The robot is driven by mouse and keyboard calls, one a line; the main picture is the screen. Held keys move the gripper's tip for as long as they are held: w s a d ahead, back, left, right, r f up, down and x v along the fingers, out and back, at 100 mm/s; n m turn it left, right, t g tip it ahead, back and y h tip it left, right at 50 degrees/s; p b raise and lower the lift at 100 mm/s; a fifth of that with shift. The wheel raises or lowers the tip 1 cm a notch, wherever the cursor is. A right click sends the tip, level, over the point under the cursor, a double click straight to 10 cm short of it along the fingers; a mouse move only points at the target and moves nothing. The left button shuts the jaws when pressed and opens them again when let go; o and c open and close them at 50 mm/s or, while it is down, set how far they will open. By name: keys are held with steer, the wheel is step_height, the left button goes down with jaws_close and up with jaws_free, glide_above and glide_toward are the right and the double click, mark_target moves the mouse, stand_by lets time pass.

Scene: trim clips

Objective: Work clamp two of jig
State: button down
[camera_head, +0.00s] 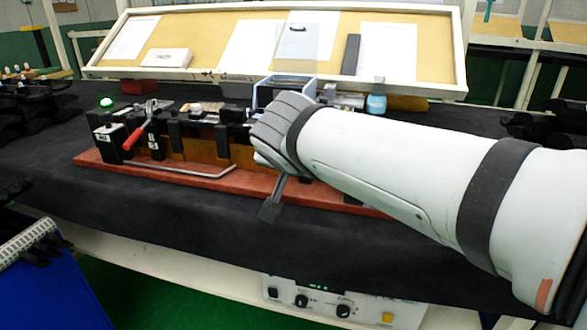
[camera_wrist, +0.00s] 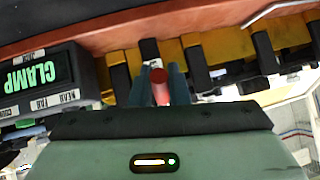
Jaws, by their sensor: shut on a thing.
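The jig is a red base board (camera_head: 175,172) with an orange-brown strip and black blocks along it, on a dark cloth-covered bench. A clamp with a red handle (camera_head: 133,138) stands at its left end, its handle tilted and clear of my gripper. My gripper (camera_wrist: 161,86) is shut on another red clamp handle (camera_wrist: 160,90), seen end-on between the two fingers in the wrist view. In the head view my arm covers the jig's right part, hiding this handle and my fingertips. Whether this clamp is open or closed cannot be told.
A black box with green CLAMP lettering (camera_wrist: 38,72) sits left of my fingers in the wrist view. A bent grey rod (camera_head: 190,170) lies along the jig's front. A blue bottle (camera_head: 376,100) stands behind. The cloth in front (camera_head: 150,210) is clear.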

steer(key=c, duration=1.4)
jaws_free()
steer(key=shift+w, duration=0.1)
step_height(320, 180, up, 10)
steer(key=p, duration=0.3)
steer(key=shift+d, duration=0.1)
steer(key=s+d+f+n+g+p, duration=0.1)
steer(key=s+d+g+p, duration=0.1)
steer(key=s+p, duration=0.3)
steer(key=s+d+f+n+g+p, duration=0.1)
steer(key=s+d+f+g+p, duration=0.1)
steer(key=s+d+p, duration=0.3)
steer(key=s+d+f+n+g+y+p, duration=0.1)
steer(key=s+p, duration=0.4)
steer(key=p, duration=0.5)
steer(key=shift+s+d+f+n+g+p, duration=0.1)
steer(key=shift+d+f+n+g+p, duration=0.25)
steer(key=shift+d+g, duration=0.3)
steer(key=shift+s+d+f+n+g, duration=0.15)
steer(key=shift+d+f+g, duration=0.25)
steer(key=shift+d+g, duration=0.2)
